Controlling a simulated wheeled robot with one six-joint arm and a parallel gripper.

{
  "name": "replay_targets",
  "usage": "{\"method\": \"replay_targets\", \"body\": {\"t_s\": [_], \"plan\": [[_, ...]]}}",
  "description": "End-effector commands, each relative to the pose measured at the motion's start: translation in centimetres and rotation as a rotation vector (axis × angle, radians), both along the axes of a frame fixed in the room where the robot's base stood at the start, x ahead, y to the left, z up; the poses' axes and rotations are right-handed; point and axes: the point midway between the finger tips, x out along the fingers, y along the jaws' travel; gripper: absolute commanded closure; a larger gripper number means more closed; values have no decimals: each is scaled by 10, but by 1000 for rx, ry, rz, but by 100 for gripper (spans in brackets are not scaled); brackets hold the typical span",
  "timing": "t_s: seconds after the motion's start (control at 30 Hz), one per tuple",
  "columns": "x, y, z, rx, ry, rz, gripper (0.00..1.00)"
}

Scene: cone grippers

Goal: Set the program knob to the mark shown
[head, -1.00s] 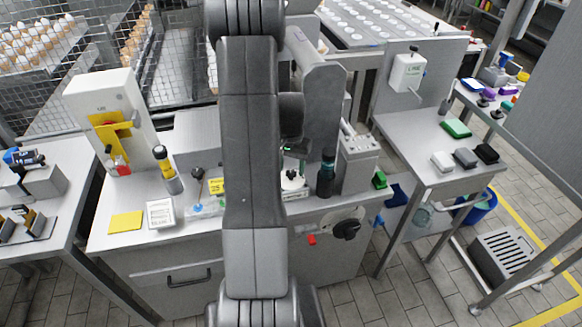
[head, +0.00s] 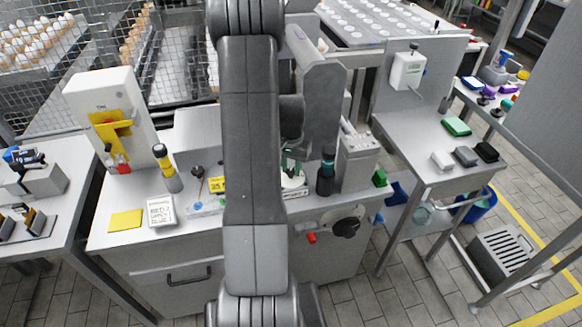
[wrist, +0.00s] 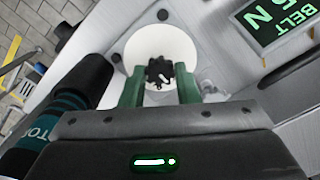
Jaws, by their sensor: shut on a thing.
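The program knob (wrist: 159,72) is small, black and lobed, with a white pointer line, on a round white dial (wrist: 176,40) in the wrist view. My gripper (wrist: 160,84) has its green fingers on either side of the knob and is shut on it. In the head view the dial (head: 293,182) shows only partly beside my arm, and the green fingers (head: 290,163) come down over it. The pointer line slants; I cannot tell which mark it meets.
A dark bottle (wrist: 62,120) stands close to the left finger in the wrist view; it also shows in the head view (head: 326,172). A display (wrist: 266,20) reads "BELT" and "5 N". A grey box (head: 358,165) stands right of the bottle. A yellow pad (head: 125,220) lies front left.

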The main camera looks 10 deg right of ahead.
Motion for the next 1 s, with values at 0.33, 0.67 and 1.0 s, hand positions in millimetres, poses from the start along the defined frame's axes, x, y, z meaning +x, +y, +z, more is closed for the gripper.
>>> {"method": "replay_targets", "body": {"t_s": [0.33, 0.67, 1.0], "plan": [[0, 0, -2, 0, -1, -211, 94], [1, 0, -1, 0, -2, -489, 94], [1, 0, 0, 0, -1, -687, 94]]}}
